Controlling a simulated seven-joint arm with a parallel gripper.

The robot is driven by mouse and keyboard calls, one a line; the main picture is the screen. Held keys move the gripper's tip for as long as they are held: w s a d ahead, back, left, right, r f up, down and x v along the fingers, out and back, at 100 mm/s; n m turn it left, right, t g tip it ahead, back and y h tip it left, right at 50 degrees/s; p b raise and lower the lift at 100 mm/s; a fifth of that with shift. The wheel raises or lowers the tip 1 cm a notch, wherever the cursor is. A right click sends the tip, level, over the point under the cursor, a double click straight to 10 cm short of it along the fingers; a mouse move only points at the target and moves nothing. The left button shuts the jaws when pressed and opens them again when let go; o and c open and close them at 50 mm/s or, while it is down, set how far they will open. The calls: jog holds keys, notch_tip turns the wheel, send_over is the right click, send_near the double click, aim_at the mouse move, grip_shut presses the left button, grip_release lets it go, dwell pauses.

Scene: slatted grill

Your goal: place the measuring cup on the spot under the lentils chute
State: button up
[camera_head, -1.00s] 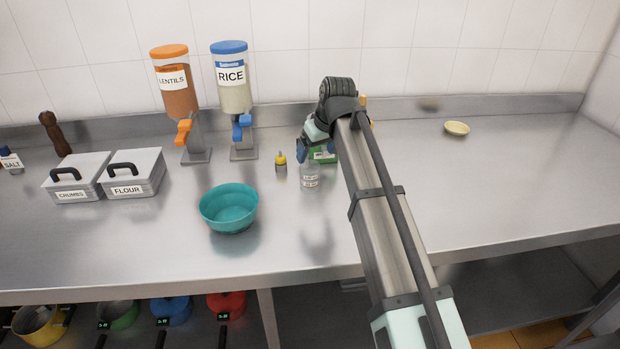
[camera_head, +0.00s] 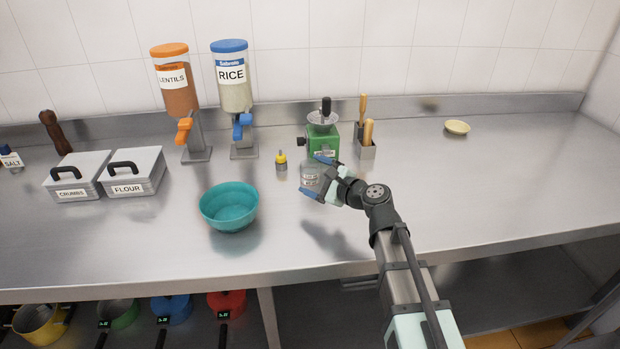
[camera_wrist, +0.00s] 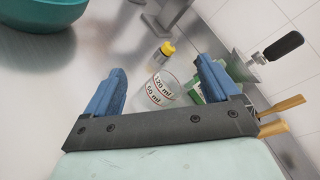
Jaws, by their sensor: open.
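The clear measuring cup (camera_head: 309,176) stands upright on the counter, right of the teal bowl. The lentils dispenser (camera_head: 176,92) has an orange lid and an orange chute (camera_head: 183,131) above a metal base plate (camera_head: 197,155), which looks empty.
The rice dispenser (camera_head: 233,90) stands right of the lentils one. The teal bowl (camera_head: 229,207) and a yellow-capped bottle (camera_head: 281,162) stand left of the cup. A green grinder (camera_head: 322,140) is close behind it. Crumbs (camera_head: 77,177) and flour (camera_head: 134,173) boxes are at left.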

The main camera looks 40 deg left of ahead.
jog(key=d+m+t, duration=0.1)
jog(key=m, duration=0.2)
jog(key=d+f+m+t, duration=0.1)
jog(key=m, duration=0.2)
jog(key=d+m+t+y, duration=0.1)
jog(key=d+m, duration=0.1)
jog(key=m, duration=0.1)
jog(key=shift+w+f+t, duration=0.15)
jog(key=shift+f+t, duration=0.1)
jog(key=shift+t, duration=0.05)
jog(key=m, duration=0.1)
jog(key=d+m+t, duration=0.1)
jog(key=shift+w+f+m, duration=0.2)
jog(key=shift+m, duration=0.2)
jog(key=shift+w+a, duration=0.1)
jog(key=shift+w, duration=0.05)
send_near(306, 161)
jog(key=x, duration=0.4)
jog(key=shift+w+a+r, duration=0.1)
jog(key=shift+a, duration=0.1)
jog(key=shift+x, duration=2.6)
jog(key=c, duration=1.2)
notch_tip(306, 161, up, 10)
